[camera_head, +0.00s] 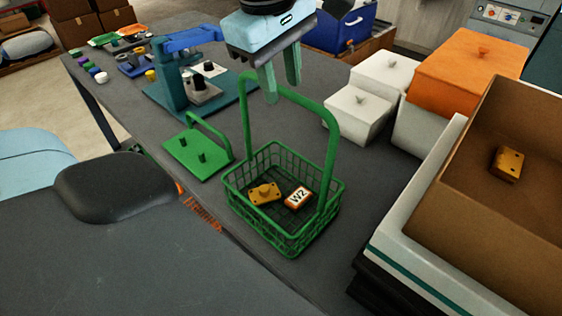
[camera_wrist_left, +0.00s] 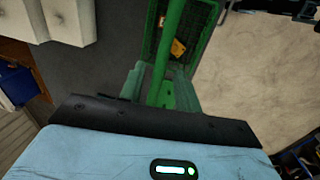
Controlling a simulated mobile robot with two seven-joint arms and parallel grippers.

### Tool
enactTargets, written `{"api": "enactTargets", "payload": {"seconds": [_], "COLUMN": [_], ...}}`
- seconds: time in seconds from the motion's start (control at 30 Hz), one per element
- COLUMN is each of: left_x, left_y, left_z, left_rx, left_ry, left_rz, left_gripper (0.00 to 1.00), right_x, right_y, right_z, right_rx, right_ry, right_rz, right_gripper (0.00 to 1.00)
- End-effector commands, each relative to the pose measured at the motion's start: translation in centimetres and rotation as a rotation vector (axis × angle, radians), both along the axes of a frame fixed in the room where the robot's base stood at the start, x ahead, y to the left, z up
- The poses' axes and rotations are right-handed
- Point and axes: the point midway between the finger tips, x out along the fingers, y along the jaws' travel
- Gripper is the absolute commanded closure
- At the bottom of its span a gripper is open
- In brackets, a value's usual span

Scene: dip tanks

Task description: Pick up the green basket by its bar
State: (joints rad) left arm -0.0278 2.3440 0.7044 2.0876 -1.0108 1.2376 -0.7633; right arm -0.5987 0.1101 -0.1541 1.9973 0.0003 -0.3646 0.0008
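The green wire basket (camera_head: 325,215) stands on the grey table, its tall bar (camera_head: 333,150) upright above it. Inside lie an orange-yellow block with a knob (camera_head: 264,193) and an orange-edged block marked W2 (camera_head: 298,197). My left gripper (camera_head: 279,92) is over the basket with its fingers pointing down at the bar's top. The fingers are apart, and the bar's top passes at their tips. In the left wrist view the bar (camera_wrist_left: 168,60) runs between the two green-tinted fingers (camera_wrist_left: 160,88); contact cannot be told. My right gripper is not in view.
A green plate with pegs and a handle (camera_head: 197,152) lies left of the basket. A blue fixture (camera_head: 178,85) stands behind it. White lidded tanks (camera_head: 358,118) and an orange-lidded tank (camera_head: 470,68) stand right, with a brown-lined bin (camera_head: 450,190) in front.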

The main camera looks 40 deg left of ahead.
Motion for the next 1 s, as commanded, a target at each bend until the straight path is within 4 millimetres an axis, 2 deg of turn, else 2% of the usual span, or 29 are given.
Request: {"api": "enactTargets", "payload": {"seconds": [0.2, 0.47, 0.73, 1.0], "left_x": [0.4, 0.5, 0.5, 0.5], "left_y": [-0.1, -0.1, -0.1, -0.1], "left_z": [-2.3, -2.7, -2.6, -2.6], "left_rx": [0.0, -0.001, 0.0, 0.0], "left_ry": [0.0, -0.001, -0.001, -0.001], "left_rz": [0.0, 0.0, 0.0, 0.0], "left_gripper": [0.67, 0.67, 1.0, 1.0], "right_x": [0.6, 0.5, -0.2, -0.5], "right_y": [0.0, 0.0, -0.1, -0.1], "right_z": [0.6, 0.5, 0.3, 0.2], "right_rx": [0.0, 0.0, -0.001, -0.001], "right_ry": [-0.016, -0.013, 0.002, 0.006], "right_rz": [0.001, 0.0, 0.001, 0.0], "right_gripper": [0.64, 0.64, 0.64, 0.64]}}
